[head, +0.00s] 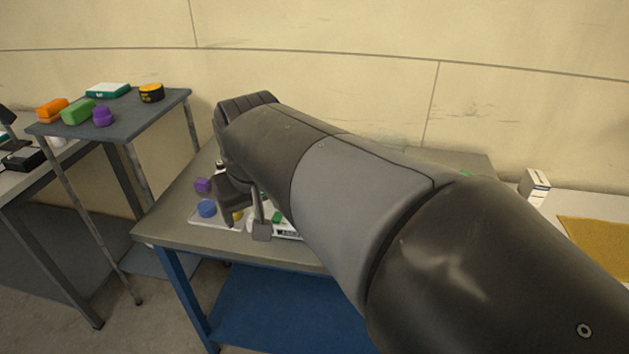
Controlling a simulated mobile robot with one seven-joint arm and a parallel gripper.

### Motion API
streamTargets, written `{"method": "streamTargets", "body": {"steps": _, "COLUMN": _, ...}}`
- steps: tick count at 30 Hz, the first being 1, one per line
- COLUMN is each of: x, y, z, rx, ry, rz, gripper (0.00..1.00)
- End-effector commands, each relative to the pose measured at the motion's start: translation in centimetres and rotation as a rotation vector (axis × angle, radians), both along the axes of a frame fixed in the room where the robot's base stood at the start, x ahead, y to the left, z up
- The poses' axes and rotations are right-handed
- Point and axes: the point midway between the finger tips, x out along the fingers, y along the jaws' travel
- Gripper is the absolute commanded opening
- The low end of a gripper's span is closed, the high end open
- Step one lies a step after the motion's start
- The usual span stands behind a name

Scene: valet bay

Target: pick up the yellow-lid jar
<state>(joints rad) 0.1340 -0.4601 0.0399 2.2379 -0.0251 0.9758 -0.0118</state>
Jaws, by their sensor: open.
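My gripper (245,225) reaches down over the middle table, its fingers open and apart. A small patch of yellow (237,215) shows between the fingers, close to the left one. It may be the lid of the yellow-lid jar, but the fingers hide most of it and I cannot tell whether they touch it. My arm covers much of the table to the right of the gripper.
A blue round item (207,208) and a purple block (203,185) stand just left of my gripper on the table (165,225). A higher grey stand (135,115) at left holds orange, green, purple and teal items and a black-and-yellow tin (151,92). A white box (534,187) stands at right.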

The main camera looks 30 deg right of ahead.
Motion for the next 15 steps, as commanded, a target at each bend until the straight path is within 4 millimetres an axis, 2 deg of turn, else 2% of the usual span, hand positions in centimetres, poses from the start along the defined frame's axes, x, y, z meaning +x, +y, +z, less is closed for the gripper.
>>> {"method": "streamTargets", "body": {"steps": 1, "x": 1.6, "y": -0.8, "z": 0.2, "rx": -0.003, "ry": 0.022, "rz": -0.016, "gripper": 0.7}}
{"method": "streamTargets", "body": {"steps": 7, "x": 7.5, "y": -4.3, "z": 0.8, "rx": -0.009, "ry": 0.09, "rz": -0.068, "gripper": 0.7}}
{"method": "streamTargets", "body": {"steps": 15, "x": 14.9, "y": -10.4, "z": -0.6, "rx": 0.004, "ry": 0.181, "rz": -0.136, "gripper": 0.7}}
